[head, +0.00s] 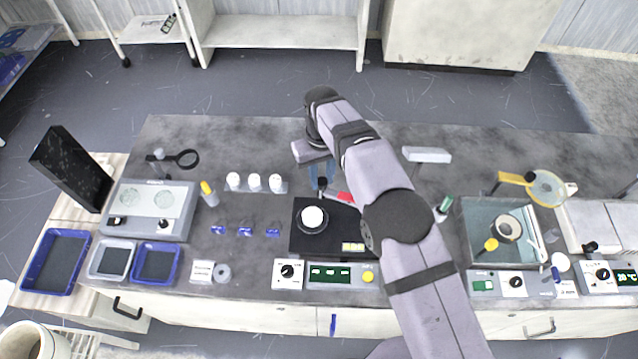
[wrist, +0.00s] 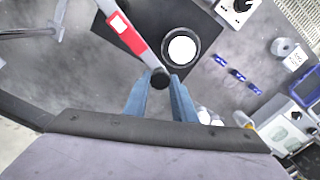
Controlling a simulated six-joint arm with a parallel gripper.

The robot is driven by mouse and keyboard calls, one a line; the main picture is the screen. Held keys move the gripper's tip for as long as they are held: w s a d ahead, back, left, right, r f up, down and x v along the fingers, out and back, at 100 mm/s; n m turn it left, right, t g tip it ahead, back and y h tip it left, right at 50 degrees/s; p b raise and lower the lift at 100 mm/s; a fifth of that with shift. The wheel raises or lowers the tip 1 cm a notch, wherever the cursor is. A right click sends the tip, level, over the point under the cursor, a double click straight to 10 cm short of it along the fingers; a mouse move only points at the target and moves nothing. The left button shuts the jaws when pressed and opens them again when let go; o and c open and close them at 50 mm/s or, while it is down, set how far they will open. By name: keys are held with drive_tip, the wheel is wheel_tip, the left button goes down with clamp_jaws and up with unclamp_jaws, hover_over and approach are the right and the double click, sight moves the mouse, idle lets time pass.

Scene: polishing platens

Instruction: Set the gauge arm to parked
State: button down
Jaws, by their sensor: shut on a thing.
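The gauge arm (wrist: 146,55) is a grey bar with a red label (wrist: 119,22) and a black round knob (wrist: 160,78) at its near end. It lies slantwise over a black base plate, beside a white disc (wrist: 181,50) in a dark ring. My gripper (wrist: 160,86) has its blue fingers shut on the knob. In the head view my gripper (head: 321,176) is above the back edge of the black plate (head: 300,240), with the knob (head: 322,184) at its fingertips.
White-topped bottles (head: 254,181) and blue clips (head: 245,230) stand left of the plate. A control panel (head: 330,274) is in front. A magnifier (head: 186,158) is at the back left. A teal tray (head: 480,220) lies right.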

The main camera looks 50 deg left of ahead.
drive_tip(key=shift+w+a+m, duration=0.2)
drive_tip(key=shift+w+m, duration=0.1)
drive_tip(key=shift+w, duration=0.05)
drive_tip(key=c, duration=1.5)
unclamp_jaws()
drive_tip(key=shift+o, duration=0.2)
drive_tip(key=shift+r, duration=0.1)
drive_tip(key=shift+r+b, duration=0.8)
drive_tip(key=shift+r, duration=2.85)
